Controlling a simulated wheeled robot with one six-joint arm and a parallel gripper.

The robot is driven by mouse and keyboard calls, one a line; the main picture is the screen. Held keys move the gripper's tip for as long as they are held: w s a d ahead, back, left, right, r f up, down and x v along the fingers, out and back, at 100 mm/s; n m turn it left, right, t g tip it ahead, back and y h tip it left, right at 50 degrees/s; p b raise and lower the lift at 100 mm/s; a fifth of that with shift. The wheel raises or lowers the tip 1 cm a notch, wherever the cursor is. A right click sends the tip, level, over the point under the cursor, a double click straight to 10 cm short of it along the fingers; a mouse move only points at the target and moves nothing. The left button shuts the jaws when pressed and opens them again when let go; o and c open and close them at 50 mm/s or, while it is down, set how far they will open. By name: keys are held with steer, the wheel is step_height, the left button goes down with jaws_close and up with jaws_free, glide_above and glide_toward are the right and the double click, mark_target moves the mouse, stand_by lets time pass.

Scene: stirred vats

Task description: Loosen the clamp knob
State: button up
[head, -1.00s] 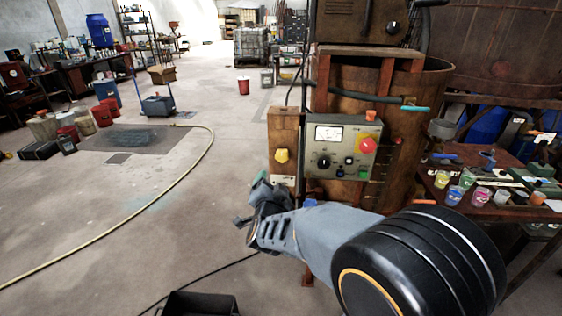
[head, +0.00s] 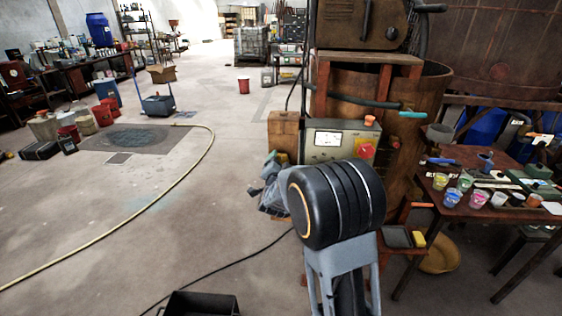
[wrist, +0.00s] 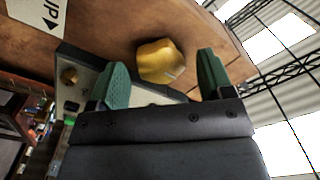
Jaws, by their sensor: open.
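The clamp knob (wrist: 160,61) is a yellow, lobed knob on a brown wooden face in the wrist view. My gripper (wrist: 163,68) is open, with one green fingertip pad on each side of the knob in the picture. A gap shows between the knob and both pads, and I cannot tell how far the fingers reach along it. The knob is mostly hidden there too.
The grey control box (head: 335,145) with a meter and red button stands right beside the block; it also shows in the wrist view (wrist: 80,75). A rusty vat (head: 400,170) is behind. A table (head: 455,205) with paint cups is at right. Open floor lies left, crossed by a hose.

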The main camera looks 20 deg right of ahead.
steer(key=shift+w+d, duration=0.25)
steer(key=shift+w, duration=0.15)
steer(key=shift+c, duration=0.4)
steer(key=c, duration=0.8)
steer(key=shift+c, duration=0.2)
